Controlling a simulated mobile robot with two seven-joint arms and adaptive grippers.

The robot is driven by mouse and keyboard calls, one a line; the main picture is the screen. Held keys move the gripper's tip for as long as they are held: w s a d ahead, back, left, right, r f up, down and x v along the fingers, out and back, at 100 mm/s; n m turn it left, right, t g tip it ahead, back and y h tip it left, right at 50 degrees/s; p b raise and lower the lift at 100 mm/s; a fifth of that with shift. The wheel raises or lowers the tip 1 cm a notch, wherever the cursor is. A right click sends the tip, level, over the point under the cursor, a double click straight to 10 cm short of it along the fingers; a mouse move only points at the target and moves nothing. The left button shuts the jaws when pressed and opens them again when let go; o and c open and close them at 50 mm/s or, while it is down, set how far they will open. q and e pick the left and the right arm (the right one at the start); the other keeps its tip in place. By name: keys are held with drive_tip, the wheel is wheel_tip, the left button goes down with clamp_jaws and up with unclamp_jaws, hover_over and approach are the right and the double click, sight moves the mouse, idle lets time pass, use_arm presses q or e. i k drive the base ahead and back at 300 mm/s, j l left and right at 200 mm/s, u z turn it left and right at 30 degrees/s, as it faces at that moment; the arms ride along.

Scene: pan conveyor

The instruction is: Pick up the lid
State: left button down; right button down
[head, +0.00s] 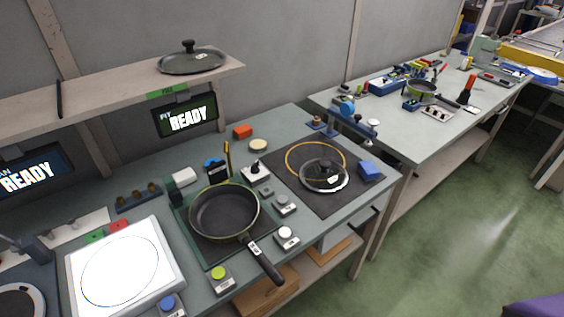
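A glass lid (312,181) with a dark knob and pale rim lies on a dark square mat (319,205) on the workbench, overlapping a yellow ring marking. A second, dark-tinted lid (178,65) with a black knob lies on the wooden shelf above, near its right end. A green-rimmed frying pan (222,211) sits on a green-edged mat left of the first lid, its black handle pointing toward the lower right. The pan is uncovered. Neither of my grippers is in view.
A blue block (370,169) sits right of the lid on the mat's edge. Several small button boxes (287,237) stand between pan and mat. A white panel (125,265) is at left. A second bench (415,140) stands behind right; green floor is open at right.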

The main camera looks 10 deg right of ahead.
sight(323, 175)
drive_tip(key=z, duration=0.65)
drive_tip(key=i+l+u, duration=0.15)
drive_tip(key=l, duration=0.25)
drive_tip(key=i+l+u, duration=0.2)
drive_tip(key=l, duration=0.2)
drive_tip(key=l+u, duration=0.15)
drive_tip(key=l, duration=0.25)
